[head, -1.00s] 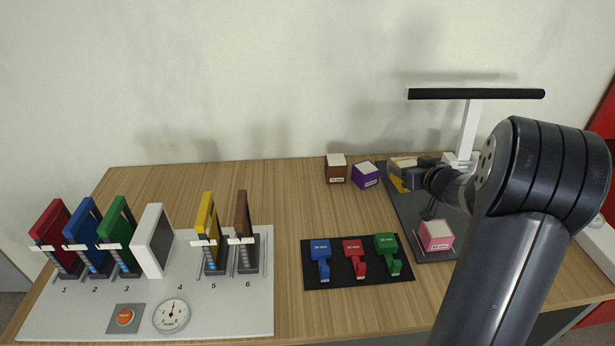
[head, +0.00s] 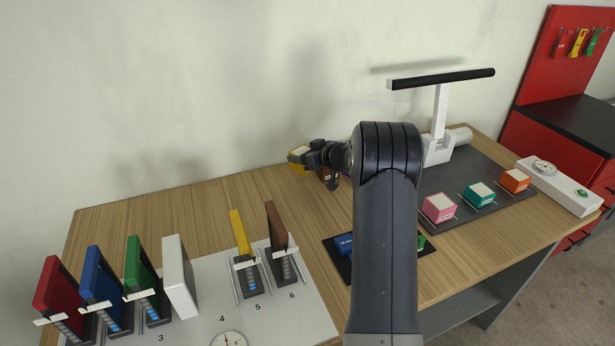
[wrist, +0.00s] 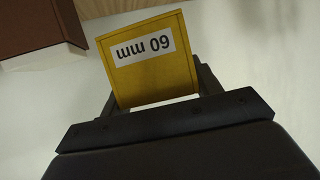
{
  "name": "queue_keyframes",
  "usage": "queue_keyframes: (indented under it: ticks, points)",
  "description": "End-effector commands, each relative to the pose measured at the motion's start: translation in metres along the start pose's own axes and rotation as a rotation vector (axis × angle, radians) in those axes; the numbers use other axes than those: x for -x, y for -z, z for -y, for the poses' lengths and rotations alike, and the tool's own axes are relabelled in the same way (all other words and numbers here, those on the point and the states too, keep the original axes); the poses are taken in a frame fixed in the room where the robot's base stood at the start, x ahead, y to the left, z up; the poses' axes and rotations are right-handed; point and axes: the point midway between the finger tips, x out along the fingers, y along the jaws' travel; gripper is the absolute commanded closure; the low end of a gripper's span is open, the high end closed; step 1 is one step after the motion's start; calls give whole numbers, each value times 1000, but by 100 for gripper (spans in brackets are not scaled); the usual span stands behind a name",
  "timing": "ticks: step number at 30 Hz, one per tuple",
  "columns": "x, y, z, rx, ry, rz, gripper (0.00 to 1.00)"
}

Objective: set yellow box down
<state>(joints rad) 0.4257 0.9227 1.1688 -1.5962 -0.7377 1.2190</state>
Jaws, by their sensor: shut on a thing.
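The yellow box (head: 298,153) is held by my gripper (head: 307,156) near the wall, at the back of the table. In the wrist view the yellow box (wrist: 152,75) sits between the two dark fingers, with a white "60 mm" label showing upside down. My gripper (wrist: 160,92) is shut on it. The box appears raised off the tabletop, but how high I cannot tell.
A brown box (wrist: 35,25) is close by in the wrist view; in the head view it is mostly hidden behind my wrist. Pink (head: 439,207), teal (head: 478,194) and orange (head: 515,180) boxes stand on the dark mat (head: 455,175). The wooden table (head: 190,210) left of my gripper is clear.

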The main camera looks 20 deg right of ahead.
Motion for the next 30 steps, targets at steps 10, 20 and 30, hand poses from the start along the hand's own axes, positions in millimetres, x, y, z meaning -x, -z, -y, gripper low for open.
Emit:
queue_keyframes:
  ticks: [10,20,30]
  points:
    - [-16,-40,0,-1,0,0,66]
    - [-29,-69,0,1,-1,-1,66]
    - [-30,-72,0,0,-1,0,35]
